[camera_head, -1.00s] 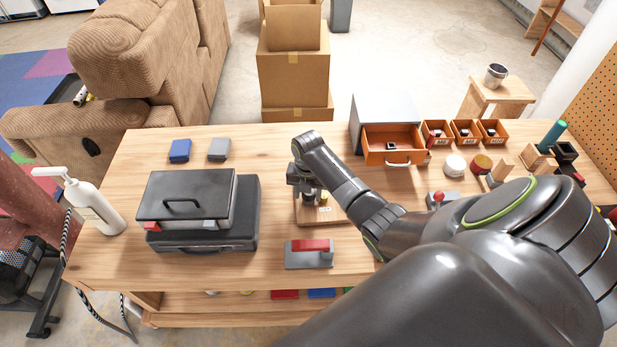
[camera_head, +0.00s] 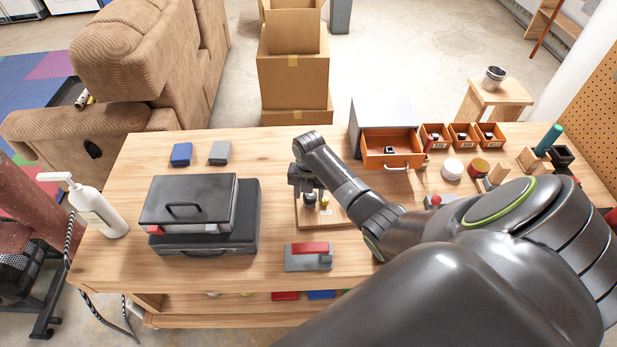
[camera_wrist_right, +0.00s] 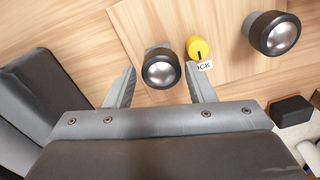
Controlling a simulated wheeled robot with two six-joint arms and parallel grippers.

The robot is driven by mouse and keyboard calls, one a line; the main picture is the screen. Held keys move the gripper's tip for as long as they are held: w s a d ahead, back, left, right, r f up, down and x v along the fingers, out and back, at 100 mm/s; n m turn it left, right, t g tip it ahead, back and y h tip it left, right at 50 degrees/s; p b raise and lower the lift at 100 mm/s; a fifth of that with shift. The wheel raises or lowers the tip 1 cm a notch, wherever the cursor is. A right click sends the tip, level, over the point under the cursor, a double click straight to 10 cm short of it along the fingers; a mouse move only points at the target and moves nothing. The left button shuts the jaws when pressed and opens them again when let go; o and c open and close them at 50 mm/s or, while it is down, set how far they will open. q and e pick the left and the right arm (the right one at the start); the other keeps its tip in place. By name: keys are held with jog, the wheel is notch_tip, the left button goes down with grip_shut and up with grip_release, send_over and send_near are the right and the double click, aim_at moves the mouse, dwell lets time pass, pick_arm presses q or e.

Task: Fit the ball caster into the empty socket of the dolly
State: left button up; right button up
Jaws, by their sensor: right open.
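The dolly, a wooden board (camera_head: 334,212), lies on the bench under my right gripper (camera_head: 308,190); it also fills the middle of the right wrist view (camera_wrist_right: 225,75). A ball caster, a black cup with a shiny ball (camera_wrist_right: 161,70), sits between the fingertips of my right gripper (camera_wrist_right: 160,79). The fingers are open, one on each side, with gaps to the cup. A second ball caster (camera_wrist_right: 272,33) stands at upper right. A yellow knob (camera_wrist_right: 197,47) sits between them beside a label ending in "OCK". I cannot make out an empty socket. My left gripper is not in view.
A black case (camera_head: 187,200) stands left of the dolly. A grey block with a red top (camera_head: 309,257) lies in front of it. An open orange drawer (camera_head: 391,150) and small orange bins (camera_head: 463,135) stand at back right.

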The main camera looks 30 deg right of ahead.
jog(key=shift+a+r, duration=0.1)
jog(key=o, duration=0.6)
jog(key=shift+c, duration=0.2)
notch_tip(320, 180, up, 18)
jog(key=p, duration=0.2)
jog(key=shift+f, duration=0.25)
dwell(0.5)
